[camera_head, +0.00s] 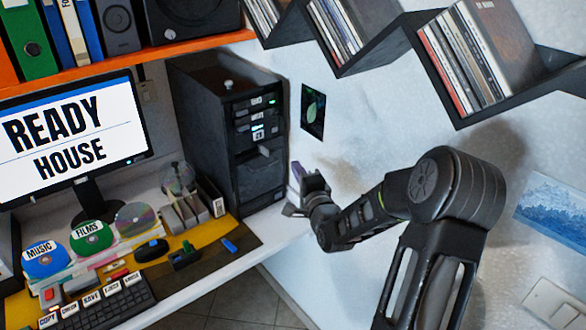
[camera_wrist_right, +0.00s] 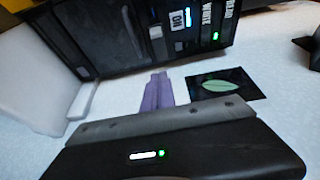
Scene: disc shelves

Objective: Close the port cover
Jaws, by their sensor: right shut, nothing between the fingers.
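The black computer tower (camera_head: 230,135) stands on the white desk; a small grey flap (camera_head: 264,150), which looks like the port cover, sticks out from its front. The tower also shows at the top of the right wrist view (camera_wrist_right: 110,40), with lit labels on its front; I cannot make out the flap surely there. My right gripper (camera_head: 296,169) is to the right of the tower's front, apart from it, near the wall. Its purple fingers (camera_wrist_right: 157,92) are together and empty, pointing toward the tower. My left gripper is not in view.
A dark leaf picture (camera_head: 313,110) hangs on the wall beside the gripper. Disc shelves (camera_head: 460,115) run along the wall above my arm. The monitor (camera_head: 75,140), keyboard (camera_head: 105,305), several discs and a small grey rack (camera_head: 190,212) occupy the desk left of the tower.

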